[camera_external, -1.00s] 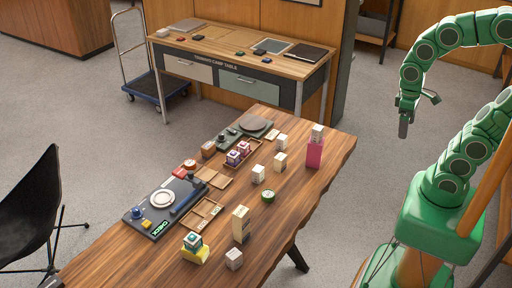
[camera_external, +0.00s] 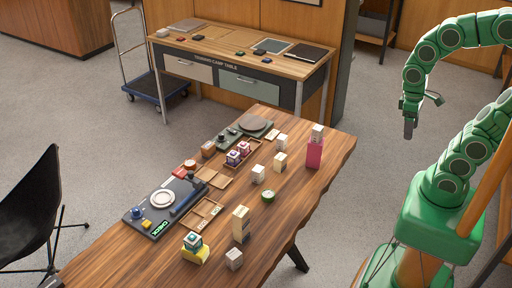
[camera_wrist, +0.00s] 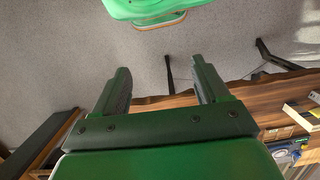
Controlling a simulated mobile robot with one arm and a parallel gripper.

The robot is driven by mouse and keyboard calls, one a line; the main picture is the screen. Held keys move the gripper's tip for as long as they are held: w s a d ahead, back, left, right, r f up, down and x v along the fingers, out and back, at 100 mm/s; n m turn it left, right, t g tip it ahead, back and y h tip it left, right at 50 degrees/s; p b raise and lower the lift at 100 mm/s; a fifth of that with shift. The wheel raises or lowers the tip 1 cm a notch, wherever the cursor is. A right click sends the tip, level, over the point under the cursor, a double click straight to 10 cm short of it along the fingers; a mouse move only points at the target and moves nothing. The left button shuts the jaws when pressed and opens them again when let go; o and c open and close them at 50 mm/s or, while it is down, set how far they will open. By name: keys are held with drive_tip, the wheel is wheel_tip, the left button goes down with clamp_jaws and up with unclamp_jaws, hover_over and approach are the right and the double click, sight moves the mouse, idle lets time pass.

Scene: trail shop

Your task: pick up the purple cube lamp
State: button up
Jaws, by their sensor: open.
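My gripper (camera_external: 408,130) hangs in the air to the right of the table, well apart from the cubes. In the wrist view my gripper (camera_wrist: 163,82) is open, with nothing between its two fingers. The purple cube cannot be made out in the wrist view.
A camp table (camera_external: 240,66) stands behind.

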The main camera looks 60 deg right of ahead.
drive_tip(key=w+a+m+y, duration=0.1)
drive_tip(key=w+a, duration=0.2)
drive_tip(key=w, duration=0.3)
drive_tip(key=w+a+r+m+y, duration=0.1)
drive_tip(key=w+a+m+y, duration=0.15)
drive_tip(key=w, duration=0.35)
drive_tip(key=w+a+m+y, duration=0.1)
drive_tip(key=w+a, duration=0.3)
drive_tip(key=w, duration=0.3)
drive_tip(key=m+y, duration=0.7)
drive_tip(key=m, duration=0.2)
hover_over(243, 142)
drive_tip(key=s+a, duration=0.2)
drive_tip(key=s, duration=0.8)
wheel_tip(243, 142, down, 11)
drive_tip(key=w+d+f+m, duration=0.1)
drive_tip(key=w+f, duration=0.2)
drive_tip(key=w+d+f+m+t+y, duration=0.1)
drive_tip(key=w+f+m, duration=0.1)
drive_tip(key=w+f, duration=0.1)
drive_tip(key=w+d+f+m+t, duration=0.1)
drive_tip(key=w+f, duration=0.3)
drive_tip(key=shift+d+f+y, duration=0.1)
drive_tip(key=shift+d+y, duration=0.15)
drive_tip(key=shift+d, duration=0.15)
drive_tip(key=shift+x, duration=1.2)
drive_tip(key=shift+s+x, duration=0.15)
drive_tip(key=shift+x, duration=1.2)
drive_tip(key=shift+s+x, duration=0.1)
drive_tip(key=shift+x, duration=1.25)
